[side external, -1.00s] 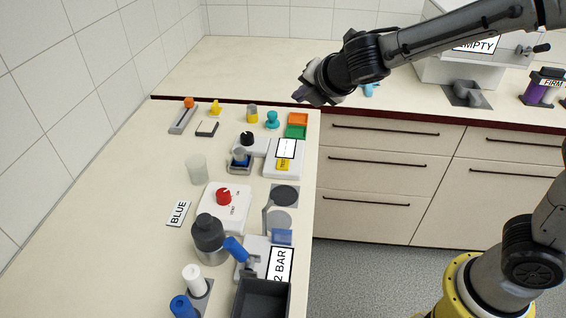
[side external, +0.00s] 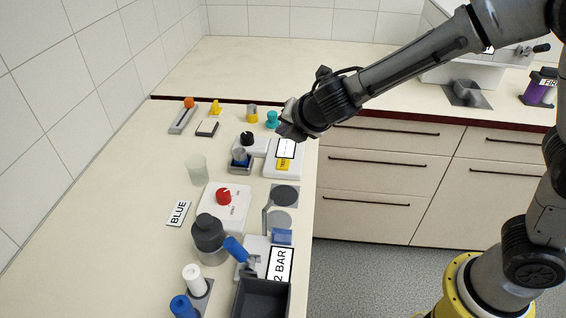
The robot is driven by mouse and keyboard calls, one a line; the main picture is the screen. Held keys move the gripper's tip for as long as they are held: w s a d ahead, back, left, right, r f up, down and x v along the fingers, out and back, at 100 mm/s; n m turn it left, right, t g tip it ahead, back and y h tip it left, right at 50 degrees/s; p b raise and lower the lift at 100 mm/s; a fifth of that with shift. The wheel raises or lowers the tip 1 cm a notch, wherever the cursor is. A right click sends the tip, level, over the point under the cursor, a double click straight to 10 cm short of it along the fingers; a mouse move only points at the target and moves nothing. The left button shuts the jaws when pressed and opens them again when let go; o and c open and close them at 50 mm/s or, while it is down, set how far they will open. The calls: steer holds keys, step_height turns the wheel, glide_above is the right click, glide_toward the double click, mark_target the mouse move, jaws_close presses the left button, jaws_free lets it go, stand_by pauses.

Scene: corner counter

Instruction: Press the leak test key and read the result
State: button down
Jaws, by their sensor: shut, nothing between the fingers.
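A white device with a blank white display and a yellow key (side external: 284,165) stands near the counter's right edge; I take it for the leak tester (side external: 296,171). The lettering on the key is too small to read fully. The display (side external: 287,149) shows no readable result. My gripper (side external: 285,128) is shut and empty, beside the far end of this device and overlapping it in the picture. I cannot tell if it touches.
A white box with a red knob (side external: 223,196), a dark grey bottle (side external: 209,237), a "2 BAR" device (side external: 280,264) and a dark bin (side external: 262,297) stand nearer. A teal knob-like piece (side external: 272,119) is close to my gripper. The counter's left side is mostly clear.

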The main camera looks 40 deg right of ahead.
mark_target(285, 167)
steer(key=shift+f, duration=3.3)
steer(key=shift+f, duration=0.1)
steer(key=shift+f, duration=0.3)
steer(key=shift+f, duration=0.45)
steer(key=shift+r, duration=0.85)
steer(key=shift+r, duration=2.5)
